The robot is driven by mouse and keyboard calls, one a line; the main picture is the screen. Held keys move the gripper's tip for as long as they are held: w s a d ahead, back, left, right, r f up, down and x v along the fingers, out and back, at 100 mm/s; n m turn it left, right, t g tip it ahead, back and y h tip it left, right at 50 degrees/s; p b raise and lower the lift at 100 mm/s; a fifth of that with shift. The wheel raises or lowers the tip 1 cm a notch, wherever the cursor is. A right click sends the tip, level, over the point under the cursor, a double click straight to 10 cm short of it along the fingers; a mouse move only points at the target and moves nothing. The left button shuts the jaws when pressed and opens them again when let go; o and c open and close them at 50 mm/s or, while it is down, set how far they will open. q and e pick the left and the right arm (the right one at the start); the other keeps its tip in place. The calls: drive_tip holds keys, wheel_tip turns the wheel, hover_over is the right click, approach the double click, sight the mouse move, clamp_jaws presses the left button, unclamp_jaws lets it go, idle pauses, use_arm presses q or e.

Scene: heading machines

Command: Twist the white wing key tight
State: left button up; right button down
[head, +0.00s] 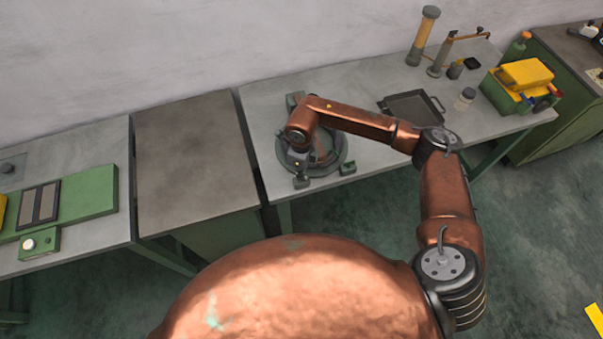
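A round dark green fixture (340,160) with several lugs around its rim sits on the front edge of the middle grey table. My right arm reaches over it from the right, with the wrist bent down. My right gripper (299,160) is small and dark over the left part of the fixture; its fingers cannot be made out. I cannot make out a white wing key; it may be hidden behind my wrist and gripper. My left gripper is out of view.
A dark square tray (410,106), a small jar (465,98) and a green bin with yellow items (522,82) stand to the right on the grey table (375,82). A bare brown-grey bench (190,155) lies left of the fixture. A green panel (92,195) lies farther left.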

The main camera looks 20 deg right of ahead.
drive_tip(key=m, duration=0.3)
drive_tip(key=shift+m, duration=0.3)
drive_tip(key=m, duration=0.3)
drive_tip(key=shift+m, duration=0.3)
drive_tip(key=m, duration=0.3)
drive_tip(key=shift+r+m, duration=0.1)
drive_tip(key=shift+m, duration=0.3)
drive_tip(key=m, duration=0.3)
drive_tip(key=shift+w+m+p, duration=0.1)
drive_tip(key=shift+m+p, duration=0.2)
drive_tip(key=shift+p, duration=0.05)
drive_tip(key=m+p, duration=0.1)
drive_tip(key=m, duration=0.5)
drive_tip(key=shift+p, duration=0.4)
drive_tip(key=m+p, duration=0.1)
drive_tip(key=m, duration=0.2)
drive_tip(key=shift+m, duration=0.4)
drive_tip(key=shift+m+p, duration=0.95)
drive_tip(key=shift+m, duration=0.95)
